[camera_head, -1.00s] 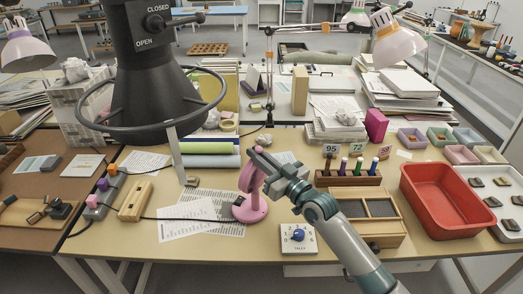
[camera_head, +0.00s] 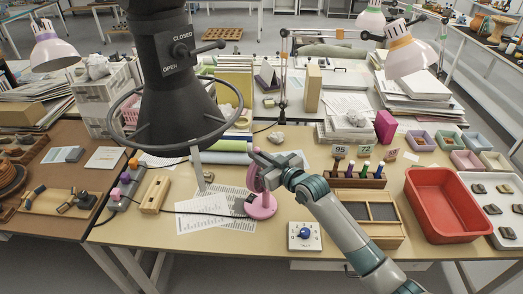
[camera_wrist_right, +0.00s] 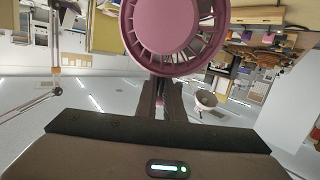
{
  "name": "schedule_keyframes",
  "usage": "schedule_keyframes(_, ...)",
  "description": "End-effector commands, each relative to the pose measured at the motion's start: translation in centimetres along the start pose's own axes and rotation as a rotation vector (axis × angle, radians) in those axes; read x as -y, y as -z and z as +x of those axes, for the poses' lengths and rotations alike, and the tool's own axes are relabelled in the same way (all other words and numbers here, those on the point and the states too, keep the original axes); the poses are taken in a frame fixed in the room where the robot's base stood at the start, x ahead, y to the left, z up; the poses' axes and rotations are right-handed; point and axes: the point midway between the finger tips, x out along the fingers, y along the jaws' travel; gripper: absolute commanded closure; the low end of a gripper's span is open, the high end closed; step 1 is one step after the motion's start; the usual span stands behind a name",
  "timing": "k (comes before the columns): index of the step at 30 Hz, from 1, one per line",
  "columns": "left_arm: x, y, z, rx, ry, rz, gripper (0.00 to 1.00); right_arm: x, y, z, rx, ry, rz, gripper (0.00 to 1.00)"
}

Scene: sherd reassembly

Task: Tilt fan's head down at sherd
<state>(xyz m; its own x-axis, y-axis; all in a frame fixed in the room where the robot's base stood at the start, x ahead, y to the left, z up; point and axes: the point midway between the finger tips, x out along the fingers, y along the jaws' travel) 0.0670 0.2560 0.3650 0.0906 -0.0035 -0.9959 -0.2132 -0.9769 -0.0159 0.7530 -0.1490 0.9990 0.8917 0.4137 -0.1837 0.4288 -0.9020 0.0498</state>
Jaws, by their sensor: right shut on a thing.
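A small pink fan (camera_head: 258,181) stands on its round pink base on the tan table, left of the middle in the head view. My right gripper (camera_head: 258,158) is at the top of the fan's head. In the right wrist view, the fan's round head (camera_wrist_right: 163,27) fills the top middle, and the fingers (camera_wrist_right: 162,98) are shut on its edge. A small brownish piece (camera_head: 208,177), probably the sherd, is left of the fan beside a pale upright strip. My left gripper is not in view.
A black extraction hood (camera_head: 178,100) with a ring hangs over the table's left. Printed sheets (camera_head: 205,212) lie left of the fan. A dial box (camera_head: 304,236), a wooden tray (camera_head: 372,215) and a red tub (camera_head: 440,205) are to the right.

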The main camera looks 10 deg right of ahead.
Motion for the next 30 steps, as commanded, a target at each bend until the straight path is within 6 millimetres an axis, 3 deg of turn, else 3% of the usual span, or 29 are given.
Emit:
schedule_keyframes(6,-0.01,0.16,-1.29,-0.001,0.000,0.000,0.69,0.14,0.40,0.60,0.037,-0.001,-0.015,1.00)
schedule_keyframes(20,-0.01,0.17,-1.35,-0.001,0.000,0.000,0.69,0.23,0.16,0.76,0.047,-0.001,-0.018,1.00)
schedule_keyframes(21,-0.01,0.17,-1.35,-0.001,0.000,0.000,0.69,0.24,0.16,0.76,0.047,-0.001,-0.018,0.82)
schedule_keyframes(22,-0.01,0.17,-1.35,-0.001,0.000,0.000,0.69,0.23,0.15,0.76,0.047,-0.001,-0.018,0.75)
schedule_keyframes(30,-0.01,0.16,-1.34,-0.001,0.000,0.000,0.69,0.24,0.00,0.74,0.050,-0.001,-0.017,0.73)
